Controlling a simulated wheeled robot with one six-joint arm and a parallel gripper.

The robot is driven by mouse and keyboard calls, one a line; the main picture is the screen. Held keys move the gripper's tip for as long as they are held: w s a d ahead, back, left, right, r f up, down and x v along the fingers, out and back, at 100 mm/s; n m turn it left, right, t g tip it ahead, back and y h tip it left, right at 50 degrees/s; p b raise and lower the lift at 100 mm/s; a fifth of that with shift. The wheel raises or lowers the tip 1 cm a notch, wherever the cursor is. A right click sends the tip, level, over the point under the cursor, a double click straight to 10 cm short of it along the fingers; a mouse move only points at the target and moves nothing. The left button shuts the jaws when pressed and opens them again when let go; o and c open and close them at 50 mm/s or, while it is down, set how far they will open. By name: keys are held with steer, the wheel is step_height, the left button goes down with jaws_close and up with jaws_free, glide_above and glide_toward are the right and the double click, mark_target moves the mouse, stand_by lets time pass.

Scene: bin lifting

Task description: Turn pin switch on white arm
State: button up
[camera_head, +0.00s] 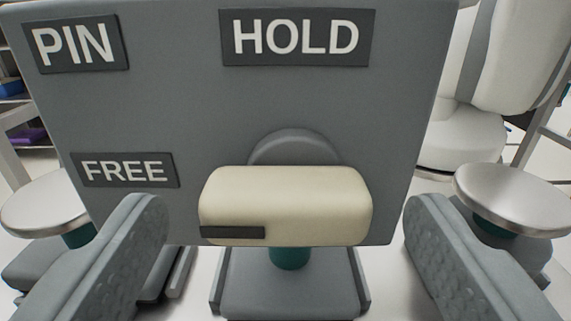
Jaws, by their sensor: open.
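The pin switch (285,205) is a cream, rounded bar with a dark mark at its lower left. It lies level on a grey panel (180,110), over a round grey hub (295,148). The panel carries the labels PIN (75,43), HOLD (297,38) and FREE (124,170). My gripper (285,215) is open, one finger at lower left and one at lower right. The switch lies between the fingers in the picture, with a gap on each side. I cannot tell how far the fingertips are from the panel.
A white arm-like body (475,70) with a grey stripe stands behind the panel at right. Round metal discs (515,195) show at both sides. A grey base with a teal post (290,257) is below the switch. Metal shelving stands at far left.

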steer(key=shift+w, duration=0.6)
steer(key=shift+c, duration=0.5)
steer(key=c, duration=0.9)
